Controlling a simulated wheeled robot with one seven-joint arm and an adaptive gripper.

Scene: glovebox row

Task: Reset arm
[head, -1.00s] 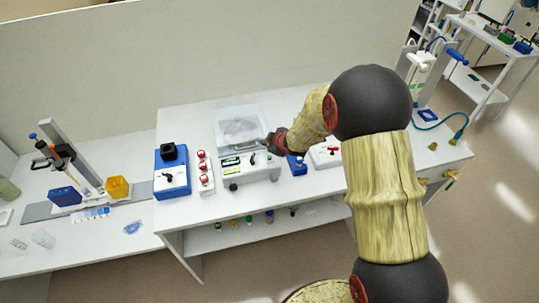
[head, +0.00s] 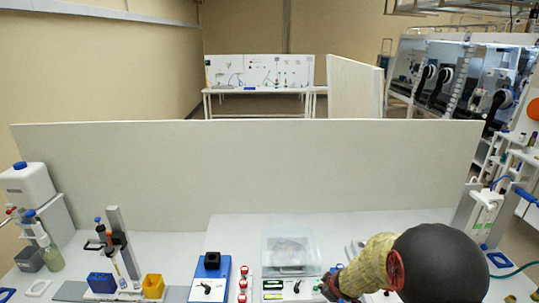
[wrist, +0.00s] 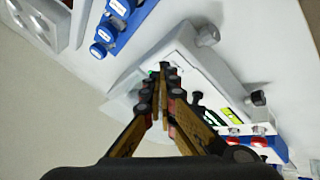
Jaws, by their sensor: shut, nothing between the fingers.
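My gripper (wrist: 162,72) is shut and empty, its dark fingertips together in the wrist view. It is over a white instrument (wrist: 178,55) with black knobs and a small green display. My arm (head: 440,265) is bent and comes in from the lower right. I cannot tell whether the fingertips touch the instrument.
A clear-lidded box (head: 290,252) stands behind the panel. A blue device (head: 210,275) and red-topped switches (head: 243,283) are to its left. A pipette stand (head: 118,250) and yellow block (head: 153,285) are farther left. A pale partition (head: 250,170) runs behind the bench.

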